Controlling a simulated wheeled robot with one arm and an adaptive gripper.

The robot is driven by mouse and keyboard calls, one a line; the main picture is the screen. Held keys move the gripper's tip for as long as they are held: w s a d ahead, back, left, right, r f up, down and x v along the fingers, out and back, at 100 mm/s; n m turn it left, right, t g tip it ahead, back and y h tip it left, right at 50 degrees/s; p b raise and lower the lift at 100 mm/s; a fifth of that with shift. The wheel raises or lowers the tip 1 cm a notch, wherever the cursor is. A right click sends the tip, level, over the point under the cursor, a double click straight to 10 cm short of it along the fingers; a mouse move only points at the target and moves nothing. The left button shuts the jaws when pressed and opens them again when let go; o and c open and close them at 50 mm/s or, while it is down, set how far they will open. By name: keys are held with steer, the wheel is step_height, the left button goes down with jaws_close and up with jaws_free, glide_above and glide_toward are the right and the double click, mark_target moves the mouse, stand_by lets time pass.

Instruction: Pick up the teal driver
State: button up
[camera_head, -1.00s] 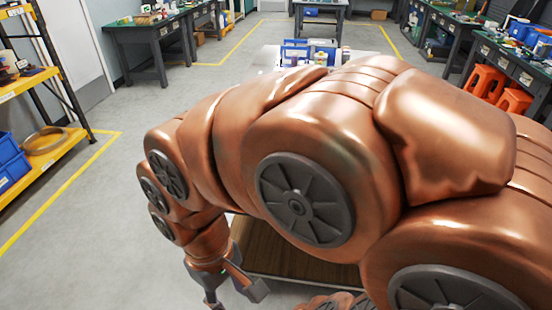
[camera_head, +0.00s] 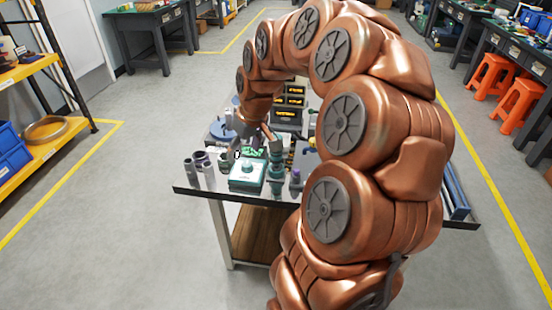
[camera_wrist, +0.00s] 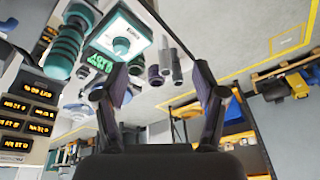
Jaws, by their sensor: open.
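A teal ribbed shape that looks like the driver (camera_wrist: 66,48) shows at the upper left of the wrist view. In the head view a teal upright shape (camera_head: 275,165), likely the same driver, stands at the bench front, right of a teal-edged box. My gripper (camera_wrist: 160,88) is open, with nothing between its fingers. In the wrist view the driver lies left of both fingers, apart from them. In the head view my gripper (camera_head: 250,143) is above the bench, behind the box, and partly hidden among the items.
The teal-edged box (camera_head: 246,176) with a round knob sits close beside the driver. Grey cylinders (camera_head: 198,172) stand at the bench's left front. Displays with orange digits (camera_head: 289,101) stand at the back. A purple-topped item (camera_head: 296,181) stands to the right.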

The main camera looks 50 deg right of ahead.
steer(key=m+t+h+b, duration=0.1)
steer(key=m, duration=0.1)
glide_toward(276, 156)
steer(key=w+d, duration=0.1)
steer(key=w, duration=0.1)
steer(key=shift+d+p+x, duration=0.15)
steer(key=shift+p+x, duration=0.4)
steer(key=shift+x, duration=1.35)
steer(key=shift+d+p+x, duration=0.15)
steer(key=shift+p+x, duration=0.4)
steer(key=shift+x, duration=1.4)
steer(key=shift+r, duration=0.1)
steer(key=shift+c, duration=0.3)
jaws_close()
steer(key=shift+r, duration=0.1)
